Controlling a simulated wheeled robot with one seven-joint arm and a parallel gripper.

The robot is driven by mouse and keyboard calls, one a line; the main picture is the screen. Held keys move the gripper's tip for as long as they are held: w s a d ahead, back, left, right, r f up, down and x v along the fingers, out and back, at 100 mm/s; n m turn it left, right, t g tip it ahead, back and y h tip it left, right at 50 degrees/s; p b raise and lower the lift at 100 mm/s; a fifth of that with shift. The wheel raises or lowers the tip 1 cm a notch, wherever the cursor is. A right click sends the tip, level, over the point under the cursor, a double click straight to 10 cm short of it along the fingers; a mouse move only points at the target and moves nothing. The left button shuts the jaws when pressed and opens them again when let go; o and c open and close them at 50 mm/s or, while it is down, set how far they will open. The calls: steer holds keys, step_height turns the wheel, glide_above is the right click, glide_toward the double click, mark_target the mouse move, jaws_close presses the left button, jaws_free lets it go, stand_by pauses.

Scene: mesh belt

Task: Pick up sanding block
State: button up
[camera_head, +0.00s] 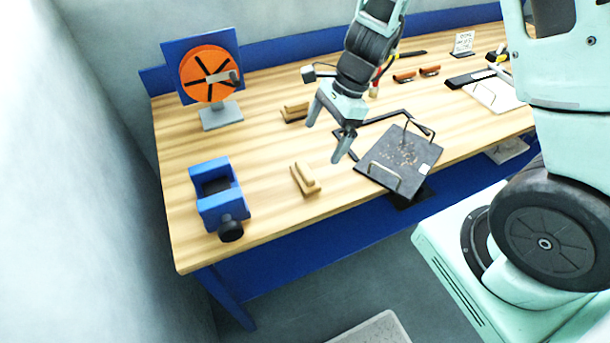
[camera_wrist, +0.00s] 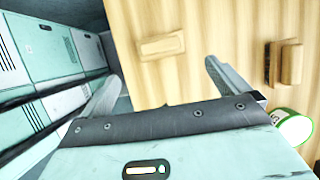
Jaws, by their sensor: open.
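Two small tan wooden blocks lie on the workbench, and I cannot tell for certain which is the sanding block. The front block (camera_head: 305,179) is near the bench's front edge, stepped in shape. In the wrist view a light wooden block (camera_wrist: 162,45) lies just beyond the fingertips. The back block (camera_head: 294,111) lies farther in; a wooden block with a dark layer (camera_wrist: 291,64) shows at right in the wrist view. My gripper (camera_head: 325,140) is open and empty, above the bench between the two blocks. Its fingers (camera_wrist: 164,76) are spread wide and touch neither block.
A blue vise (camera_head: 214,195) stands left of the front block, with an orange disc stand (camera_head: 209,75) behind it. A dark plate with handles (camera_head: 400,158) lies at right. A white-and-green round item (camera_wrist: 292,127) is beside my gripper. Bare wood surrounds the front block.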

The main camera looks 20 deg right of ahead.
mark_target(306, 169)
steer(key=x, duration=1.1)
steer(key=shift+a+f, duration=0.1)
steer(key=shift+a, duration=0.1)
steer(key=c, duration=0.9)
